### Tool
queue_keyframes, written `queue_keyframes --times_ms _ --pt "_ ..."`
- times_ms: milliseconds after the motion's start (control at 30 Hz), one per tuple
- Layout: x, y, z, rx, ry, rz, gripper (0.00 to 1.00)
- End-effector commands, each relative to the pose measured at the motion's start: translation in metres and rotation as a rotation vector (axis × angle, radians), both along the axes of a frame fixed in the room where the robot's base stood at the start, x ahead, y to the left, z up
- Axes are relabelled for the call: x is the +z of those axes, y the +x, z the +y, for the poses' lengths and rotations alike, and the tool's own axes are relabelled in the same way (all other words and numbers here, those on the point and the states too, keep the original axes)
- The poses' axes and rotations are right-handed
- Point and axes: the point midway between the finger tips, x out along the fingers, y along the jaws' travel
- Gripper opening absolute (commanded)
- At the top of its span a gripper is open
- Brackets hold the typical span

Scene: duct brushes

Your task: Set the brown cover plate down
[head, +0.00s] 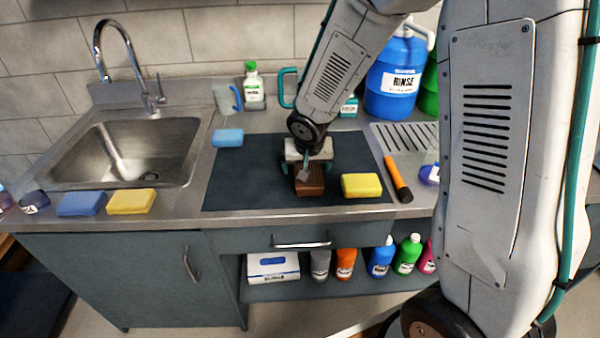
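The brown cover plate (310,187) is a small brown block-like piece at the middle of the dark mat (240,180). My gripper (308,168) points down right over it, with one finger at each side of its back part. The fingers are small here and partly hidden by the wrist, so I cannot tell whether they press on the plate. The plate is at or very near the mat surface; I cannot tell if it touches.
A yellow sponge (361,186) lies just right of the plate, then an orange-black tool (398,179). The sink (130,150) is at left. Bare mat lies left of the plate.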

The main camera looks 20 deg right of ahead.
Motion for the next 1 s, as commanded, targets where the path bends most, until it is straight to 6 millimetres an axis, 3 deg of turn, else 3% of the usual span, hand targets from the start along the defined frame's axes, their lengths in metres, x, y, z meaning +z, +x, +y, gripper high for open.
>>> queue_keyframes --times_ms 200,400,500,767,1000 --pt "0.000 0.001 0.001 0.001 0.000 -0.001 0.91" --pt "0.000 0.000 0.001 0.002 0.000 -0.001 0.35" --pt "0.000 0.001 0.002 0.002 0.000 -0.001 0.30" --pt "0.002 0.001 0.002 0.002 0.000 -0.002 0.30" --pt "0.015 0.001 0.005 0.006 0.000 -0.004 0.30"
